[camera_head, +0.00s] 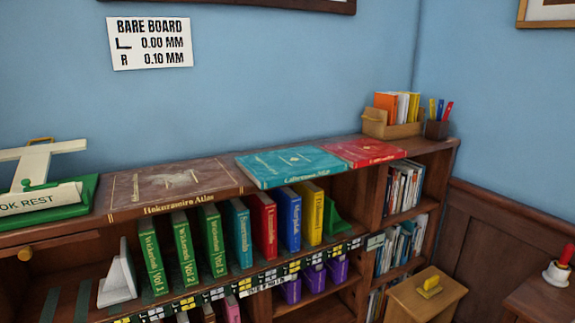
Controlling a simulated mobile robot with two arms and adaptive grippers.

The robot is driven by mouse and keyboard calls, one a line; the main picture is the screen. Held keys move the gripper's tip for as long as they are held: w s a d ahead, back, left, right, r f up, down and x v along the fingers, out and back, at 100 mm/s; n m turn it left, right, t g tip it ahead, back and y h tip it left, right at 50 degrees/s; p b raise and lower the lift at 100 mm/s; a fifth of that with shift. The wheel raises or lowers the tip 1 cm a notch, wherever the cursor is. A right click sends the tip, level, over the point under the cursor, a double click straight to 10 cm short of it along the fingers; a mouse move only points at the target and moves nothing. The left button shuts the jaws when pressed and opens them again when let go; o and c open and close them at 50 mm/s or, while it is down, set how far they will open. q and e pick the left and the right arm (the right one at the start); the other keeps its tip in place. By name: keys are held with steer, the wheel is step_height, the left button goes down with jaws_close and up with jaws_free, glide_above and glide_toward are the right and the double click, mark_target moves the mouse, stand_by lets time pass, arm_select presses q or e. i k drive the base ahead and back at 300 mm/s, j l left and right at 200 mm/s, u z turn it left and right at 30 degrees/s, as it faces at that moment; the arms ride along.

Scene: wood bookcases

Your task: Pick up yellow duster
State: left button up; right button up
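The wood bookcase (446,147) fills the middle, with large flat atlases on top and upright books below. A green and white book rest (75,208) stands at the left. A dark wooden surface (545,298) with a red and white bell-like object (557,271) is at the right edge.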

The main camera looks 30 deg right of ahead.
mark_target(430, 288)
steer(key=z, duration=1.95)
steer(key=u, duration=1.3)
steer(key=z, duration=1.3)
steer(key=i+j+z, duration=0.2)
steer(key=i, duration=0.25)
steer(key=i+z, duration=0.2)
steer(key=i, duration=0.2)
steer(key=i+j+z, duration=0.2)
steer(key=i, duration=0.2)
